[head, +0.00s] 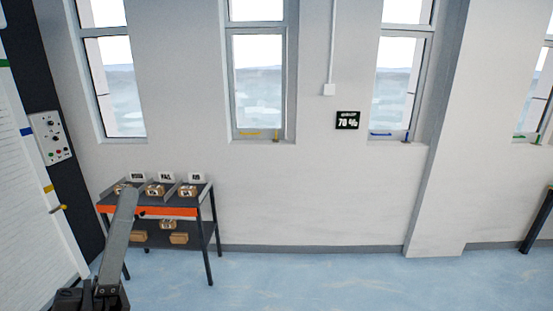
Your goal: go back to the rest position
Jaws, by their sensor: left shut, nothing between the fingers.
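My left arm comes in from the bottom left, and its grey link stands in front of the rack at the left. My left gripper (140,213) is small and dark beside this link, against the rack's orange front strip. It is shut and empty, and most of it is hidden behind the link. My right gripper is not in view.
The dark rack (207,222) has signed lanes with small brown boxes (187,191) on top and more boxes (179,238) on its lower shelf. A control panel (51,137) is at the left. Open blue floor (330,285) lies to the right. A dark leg (538,220) stands at the right edge.

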